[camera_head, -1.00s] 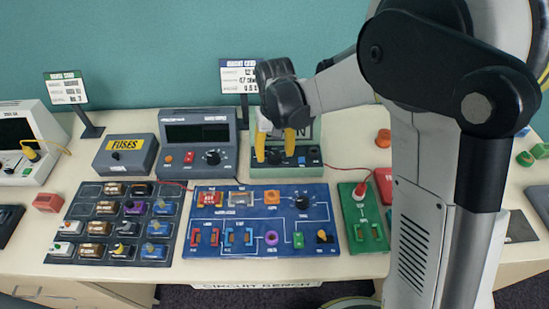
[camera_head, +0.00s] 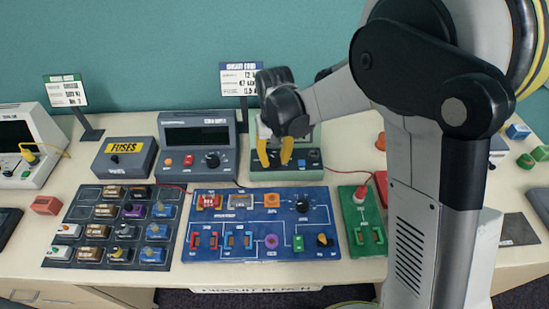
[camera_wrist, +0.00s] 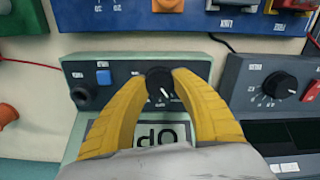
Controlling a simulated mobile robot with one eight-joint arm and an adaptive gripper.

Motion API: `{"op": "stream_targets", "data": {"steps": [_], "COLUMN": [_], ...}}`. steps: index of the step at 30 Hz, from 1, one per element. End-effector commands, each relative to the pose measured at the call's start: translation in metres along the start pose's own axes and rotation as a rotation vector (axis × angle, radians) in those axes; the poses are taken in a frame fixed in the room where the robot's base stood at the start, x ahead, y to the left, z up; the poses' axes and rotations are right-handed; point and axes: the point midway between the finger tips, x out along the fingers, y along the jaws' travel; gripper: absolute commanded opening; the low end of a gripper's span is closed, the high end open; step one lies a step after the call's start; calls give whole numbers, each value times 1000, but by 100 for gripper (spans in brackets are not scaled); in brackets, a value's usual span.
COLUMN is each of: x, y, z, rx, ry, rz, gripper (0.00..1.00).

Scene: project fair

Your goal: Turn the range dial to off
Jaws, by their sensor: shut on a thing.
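The range dial (camera_wrist: 159,84) is a round black knob with a white pointer line on the front panel of a green meter (camera_head: 286,176). The meter also shows in the wrist view (camera_wrist: 203,68), upside down, with a blue button (camera_wrist: 104,77), a black socket and a display with large dark characters. My gripper (camera_wrist: 161,78) has yellow fingers, one on each side of the dial, shut on it. In the wrist view the pointer line slants down and right. In the head view my gripper (camera_head: 274,161) reaches down onto the panel and mostly hides the dial.
A grey power supply (camera_head: 197,142) with its own black knob stands just left of the meter. A blue circuit board (camera_head: 262,247) lies in front, a green board (camera_head: 361,226) to its right. A sign (camera_head: 240,78) stands behind. A red wire runs near the meter.

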Motion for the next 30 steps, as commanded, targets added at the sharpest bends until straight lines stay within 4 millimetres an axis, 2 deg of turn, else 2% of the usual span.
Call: {"op": "stream_targets", "data": {"steps": [18,30], "x": [0,0], "y": [0,0], "z": [0,0], "rx": [416,574], "ry": [0,0], "rz": [0,0], "gripper": [1,1]}}
